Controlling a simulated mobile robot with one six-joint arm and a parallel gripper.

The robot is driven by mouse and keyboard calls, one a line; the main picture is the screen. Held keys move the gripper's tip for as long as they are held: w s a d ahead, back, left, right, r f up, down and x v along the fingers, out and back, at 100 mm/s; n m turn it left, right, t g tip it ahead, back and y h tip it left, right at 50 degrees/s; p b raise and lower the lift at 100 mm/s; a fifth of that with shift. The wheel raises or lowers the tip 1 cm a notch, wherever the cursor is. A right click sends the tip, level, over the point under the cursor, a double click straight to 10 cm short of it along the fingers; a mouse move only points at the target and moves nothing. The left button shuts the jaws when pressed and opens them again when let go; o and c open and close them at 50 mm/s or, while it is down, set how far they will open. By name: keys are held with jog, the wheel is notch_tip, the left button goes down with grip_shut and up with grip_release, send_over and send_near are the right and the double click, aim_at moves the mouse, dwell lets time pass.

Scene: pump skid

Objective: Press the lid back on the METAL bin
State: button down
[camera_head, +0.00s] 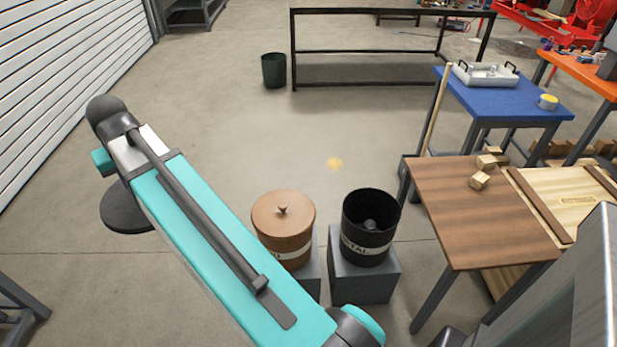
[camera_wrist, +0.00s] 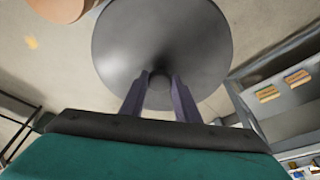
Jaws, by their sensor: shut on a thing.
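The METAL bin (camera_head: 366,240) is a black open-topped bin on a grey block, and its label is partly visible. A grey rounded thing shows inside it. A dark round lid (camera_head: 127,212) hangs level at the left, under the far end of my arm, well apart from the bin. In the wrist view the lid (camera_wrist: 165,35) is a grey disc with a small central knob. My gripper (camera_wrist: 160,82) is shut on that knob. In the head view my arm hides the fingers.
A brown bin (camera_head: 284,240) with its knobbed lid on stands just left of the METAL bin. A wooden-topped table (camera_head: 480,225) with small blocks is close on the right. A dark green bin (camera_head: 275,70) and black rack (camera_head: 390,52) stand behind. Open floor lies between.

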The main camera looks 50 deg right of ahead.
jog(key=s+d+f+m+g+h, duration=0.1)
jog(key=s+d+f+m, duration=0.3)
jog(key=d, duration=0.8)
jog(key=s+d+f+m+g+h, duration=0.1)
jog(key=s+d+f+m, duration=0.25)
jog(key=d, duration=0.95)
jog(key=s+d+f+m+g+h, duration=0.1)
jog(key=s+d+f+m, duration=0.35)
jog(key=d, duration=0.75)
jog(key=s+d+f+m+g, duration=0.1)
jog(key=s+d+f+m, duration=0.2)
jog(key=s+d, duration=0.4)
jog(key=s+d+f+m+y, duration=0.1)
jog(key=s+d+f+m, duration=0.3)
jog(key=s+d, duration=0.3)
jog(key=s+d+f+m+g+p, duration=0.1)
jog(key=s+d+f+m, duration=0.2)
jog(key=s+d, duration=0.4)
jog(key=s+m, duration=0.1)
jog(key=s, duration=0.7)
jog(key=shift+f+m+g, duration=0.2)
jog(key=shift+m+g, duration=0.1)
jog(key=shift+m, duration=0.1)
jog(key=shift+f, duration=0.15)
notch_tip(320, 180, down, 6)
jog(key=b, duration=0.3)
jog(key=shift+f, duration=0.25)
